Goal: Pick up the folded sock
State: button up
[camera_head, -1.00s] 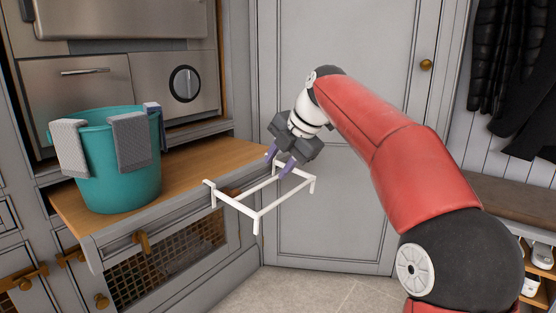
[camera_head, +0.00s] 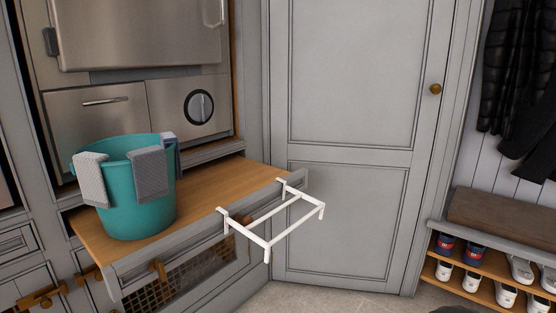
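I cannot make out a thing that is clearly a folded sock. A teal bucket (camera_head: 150,205) stands on the pulled-out wooden board at the left, with folded cloth pieces over its rim. One is light grey (camera_head: 91,180) on the left side, one is darker grey (camera_head: 150,174) at the front, and one is bluish grey (camera_head: 171,150) at the back right, partly hidden. Whether any of these is the sock, I cannot tell. The bucket's inside is mostly hidden. My gripper is not in view.
A white rack (camera_head: 267,250) hangs empty off the right edge of the wooden board (camera_head: 215,190). A closed grey door (camera_head: 355,90) stands behind. At the right are a bench (camera_head: 510,215), several shoes below it and dark jackets (camera_head: 515,80) above. Board right of the bucket is clear.

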aim_at(149, 163)
jog(key=j+u, duration=0.1)
jog(key=u, duration=0.3)
jog(key=j+u, duration=0.1)
jog(key=u, duration=0.3)
jog(key=i+u, duration=0.1)
jog(key=u, duration=0.35)
jog(key=i+j+z, duration=0.1)
jog(key=i+j, duration=0.15)
jog(key=j, duration=0.2)
